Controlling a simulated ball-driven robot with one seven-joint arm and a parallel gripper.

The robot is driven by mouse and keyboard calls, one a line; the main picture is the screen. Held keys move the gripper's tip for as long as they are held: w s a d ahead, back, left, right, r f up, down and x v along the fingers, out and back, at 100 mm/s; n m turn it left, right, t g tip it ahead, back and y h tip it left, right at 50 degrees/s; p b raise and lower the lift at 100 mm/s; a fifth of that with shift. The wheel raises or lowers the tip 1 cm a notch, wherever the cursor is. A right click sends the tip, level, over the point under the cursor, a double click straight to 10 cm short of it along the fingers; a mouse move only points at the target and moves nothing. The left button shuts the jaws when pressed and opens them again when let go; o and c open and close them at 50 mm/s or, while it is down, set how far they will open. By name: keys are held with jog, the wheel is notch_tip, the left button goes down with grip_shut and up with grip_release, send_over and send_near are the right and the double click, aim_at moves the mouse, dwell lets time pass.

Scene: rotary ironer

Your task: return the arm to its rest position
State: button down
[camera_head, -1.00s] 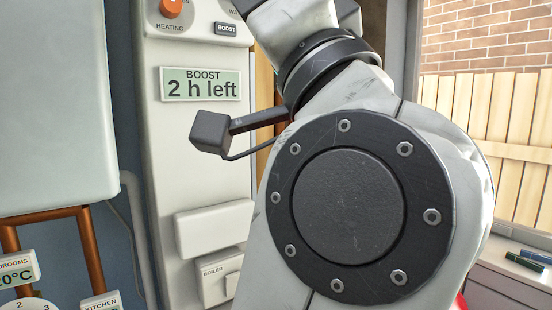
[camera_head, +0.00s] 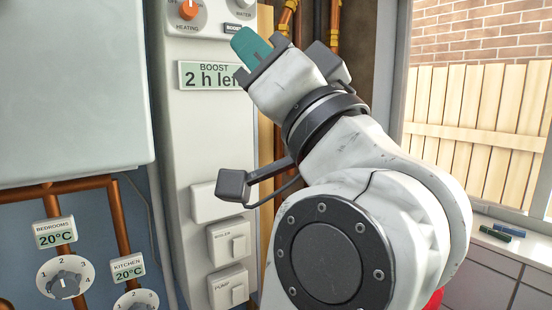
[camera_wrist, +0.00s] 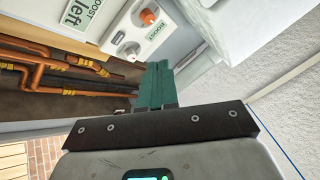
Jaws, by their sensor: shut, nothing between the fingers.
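My gripper (camera_head: 252,47) is in the upper middle of the head view, its teal fingers together and empty. It points up and left, in front of the right side of the control panel (camera_head: 180,140), near the boost button. The wrist view also shows the shut teal fingers (camera_wrist: 155,85), with the panel beyond them. My white arm fills the middle and right of the head view and hides part of the panel. The display (camera_head: 207,76) reads "BOOST 2 h left", its right end covered by my gripper.
A white boiler casing (camera_head: 70,90) stands at left above copper pipes (camera_head: 122,215) and two dials, bedrooms (camera_head: 62,278) and kitchen (camera_head: 135,300). More pipes (camera_head: 287,20) run behind my gripper. A window (camera_head: 475,110) is at right, with pens (camera_head: 500,232) on the surface below.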

jog(key=w+d+f+g+h, duration=0.2)
jog(key=d+f+h, duration=0.1)
jog(key=f, duration=0.8)
jog(key=w+d+f+g+h, duration=0.2)
jog(key=d+f+h, duration=0.1)
jog(key=f, duration=0.7)
jog(key=w+d+f+g+h, duration=0.1)
jog(key=w+d+f+h, duration=0.15)
jog(key=f, duration=0.85)
jog(key=s+d+f+g+h, duration=0.25)
jog(key=d+f, duration=0.25)
jog(key=f, duration=0.4)
jog(key=s+d+f+g+h, duration=0.2)
jog(key=s+d+f, duration=0.25)
jog(key=f, duration=0.55)
jog(key=s+d+f+m+g+h, duration=0.1)
jog(key=s+d+f+g, duration=0.3)
jog(key=s+f, duration=0.5)
jog(key=s+d+f+g+h, duration=0.1)
jog(key=s+d+f+g, duration=0.4)
jog(key=s+f, duration=0.5)
jog(key=s+d, duration=0.2)
jog(key=s, duration=0.6)
jog(key=shift+s+d+f+m+h, duration=0.2)
jog(key=shift+d+f+m+h, duration=0.05)
jog(key=shift+d+m+h, duration=0.15)
